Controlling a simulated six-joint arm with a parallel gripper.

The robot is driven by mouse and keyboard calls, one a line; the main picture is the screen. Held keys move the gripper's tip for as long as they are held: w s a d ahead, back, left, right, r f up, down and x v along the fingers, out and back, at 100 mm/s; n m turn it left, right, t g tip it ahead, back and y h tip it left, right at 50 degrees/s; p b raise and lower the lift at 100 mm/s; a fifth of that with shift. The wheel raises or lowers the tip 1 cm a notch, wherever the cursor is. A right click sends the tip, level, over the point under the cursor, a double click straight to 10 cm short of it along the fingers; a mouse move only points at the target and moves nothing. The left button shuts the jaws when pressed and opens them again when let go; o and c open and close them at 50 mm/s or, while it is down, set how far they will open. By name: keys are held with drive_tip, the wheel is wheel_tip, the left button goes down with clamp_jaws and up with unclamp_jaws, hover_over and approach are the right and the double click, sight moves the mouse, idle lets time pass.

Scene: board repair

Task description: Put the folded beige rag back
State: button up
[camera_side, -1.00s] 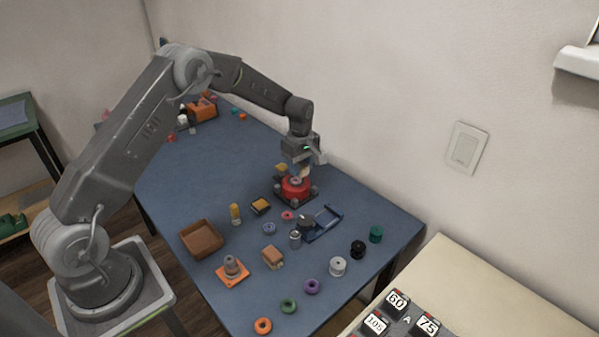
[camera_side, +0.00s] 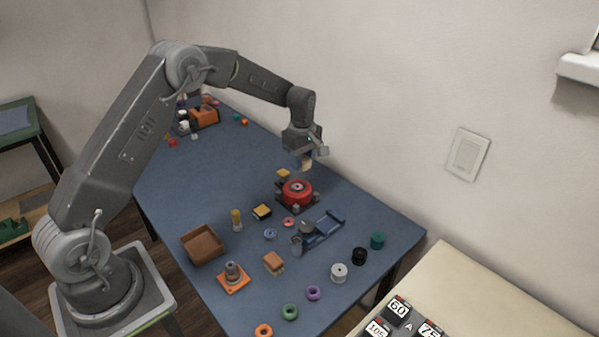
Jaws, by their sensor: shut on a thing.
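My gripper (camera_side: 304,160) is in the air behind and slightly above the red round part (camera_side: 297,191). It is shut on a small beige piece that looks like the folded beige rag (camera_side: 306,165); little of it shows below the fingers. The red part sits on a dark square base with posts at its corners, and the rag is clear of it.
A brown open tray (camera_side: 203,247) stands at the table's left edge. An orange plate with a grey cone (camera_side: 233,277), a tan block (camera_side: 273,262), a blue holder (camera_side: 322,228) and several coloured rings lie in front.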

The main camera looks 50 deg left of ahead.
drive_tip(key=s+a+f, duration=0.1)
drive_tip(key=s+a, duration=0.2)
drive_tip(key=s, duration=0.4)
drive_tip(key=s+a, duration=0.4)
drive_tip(key=s, duration=0.2)
drive_tip(key=s+d+f, duration=0.2)
drive_tip(key=s, duration=1.4)
hover_over(246, 250)
wheel_tip(246, 250, down, 7)
drive_tip(key=shift+r, duration=0.1)
drive_tip(key=shift+f, duration=2)
drive_tip(key=shift+f, duration=0.15)
drive_tip(key=o, duration=0.9)
